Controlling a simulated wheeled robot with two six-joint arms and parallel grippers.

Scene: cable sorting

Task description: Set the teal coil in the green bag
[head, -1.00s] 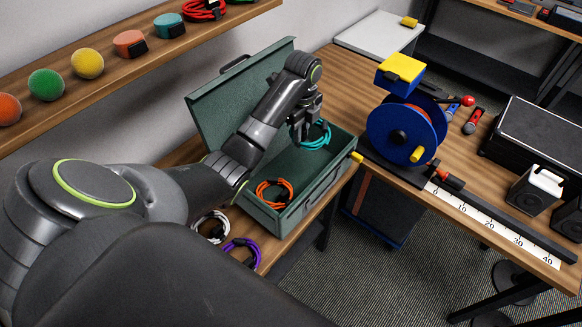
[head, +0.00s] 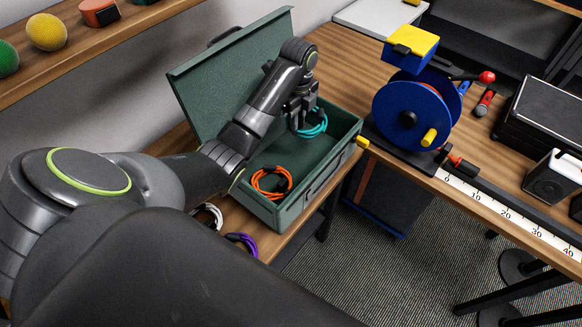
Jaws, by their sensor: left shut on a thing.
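The teal coil (head: 313,132) hangs from my left gripper (head: 302,122), which is shut on it, over the back right part of an open green case (head: 322,170). I cannot tell whether the coil touches the case floor. The case has a raised lid (head: 215,85) and rigid walls; no soft green bag shows. An orange coil (head: 262,191) lies inside, at the case's front left. My left forearm hides part of the case's left side. My right gripper is not in view.
A white coil (head: 214,212) and a purple coil (head: 246,240) lie on the wooden bench left of the case, partly hidden by my arm. A blue cable reel (head: 388,110) stands close to the case's right end. A shelf (head: 90,50) runs at upper left.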

